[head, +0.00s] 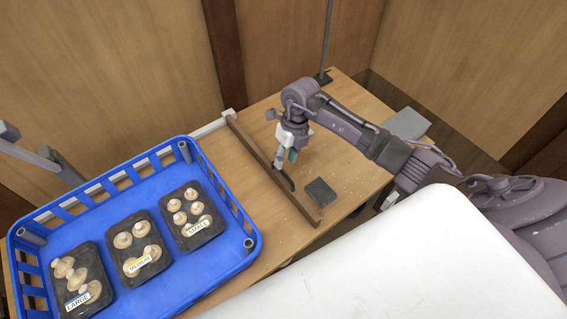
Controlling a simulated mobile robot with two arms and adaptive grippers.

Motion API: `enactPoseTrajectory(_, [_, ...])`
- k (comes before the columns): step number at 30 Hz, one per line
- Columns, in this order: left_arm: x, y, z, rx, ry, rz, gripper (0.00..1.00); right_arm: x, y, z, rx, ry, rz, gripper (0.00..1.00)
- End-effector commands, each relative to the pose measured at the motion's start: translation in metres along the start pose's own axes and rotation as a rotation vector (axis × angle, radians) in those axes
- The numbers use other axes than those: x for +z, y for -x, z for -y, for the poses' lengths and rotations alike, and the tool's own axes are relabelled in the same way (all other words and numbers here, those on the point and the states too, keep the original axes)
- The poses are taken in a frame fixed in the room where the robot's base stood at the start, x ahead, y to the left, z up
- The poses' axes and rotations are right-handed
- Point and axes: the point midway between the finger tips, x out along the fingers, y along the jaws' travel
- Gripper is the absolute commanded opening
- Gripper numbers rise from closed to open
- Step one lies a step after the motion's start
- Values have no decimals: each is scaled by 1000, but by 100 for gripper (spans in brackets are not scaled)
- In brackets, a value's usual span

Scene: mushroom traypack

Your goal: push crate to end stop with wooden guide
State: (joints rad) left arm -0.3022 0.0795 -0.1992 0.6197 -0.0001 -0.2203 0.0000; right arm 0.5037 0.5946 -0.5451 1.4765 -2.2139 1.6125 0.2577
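The blue crate (252,243) stands on the left part of the wooden table. It holds three black trays of mushrooms, labelled LARGE (78,301), MEDIUM (137,263) and SMALL (198,226). The brown wooden guide (243,139) lies to the right of the crate, with bare table between them. My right gripper (281,166) points down at the guide's right side, near its middle. Whether it touches or grips the guide is unclear. A pale strip (211,127) runs along the table's back edge; I cannot tell if it is the end stop. My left gripper is out of view.
A dark square block (320,192) lies right of the guide. A thin post on a dark foot (323,77) stands at the back corner. A grey flat plate (407,124) is at the right. A white surface (400,265) fills the lower right. Wooden walls close off the back.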

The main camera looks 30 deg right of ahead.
Motion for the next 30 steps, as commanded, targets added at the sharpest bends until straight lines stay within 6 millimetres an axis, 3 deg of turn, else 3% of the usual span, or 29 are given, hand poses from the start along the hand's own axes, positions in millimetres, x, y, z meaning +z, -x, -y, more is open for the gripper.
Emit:
enactPoseTrajectory(3, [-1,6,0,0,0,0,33,-1,-19,-1,2,-1,-3,37])
enactPoseTrajectory(9, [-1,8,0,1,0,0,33,0,-37,0,1,0,0,37])
enactPoseTrajectory(19, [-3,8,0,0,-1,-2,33,0,-41,0,0,1,1,37])
enactPoseTrajectory(26, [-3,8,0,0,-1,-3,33,0,-41,0,0,1,1,0])
enactPoseTrajectory(30, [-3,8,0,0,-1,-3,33,0,-40,0,0,1,1,0])
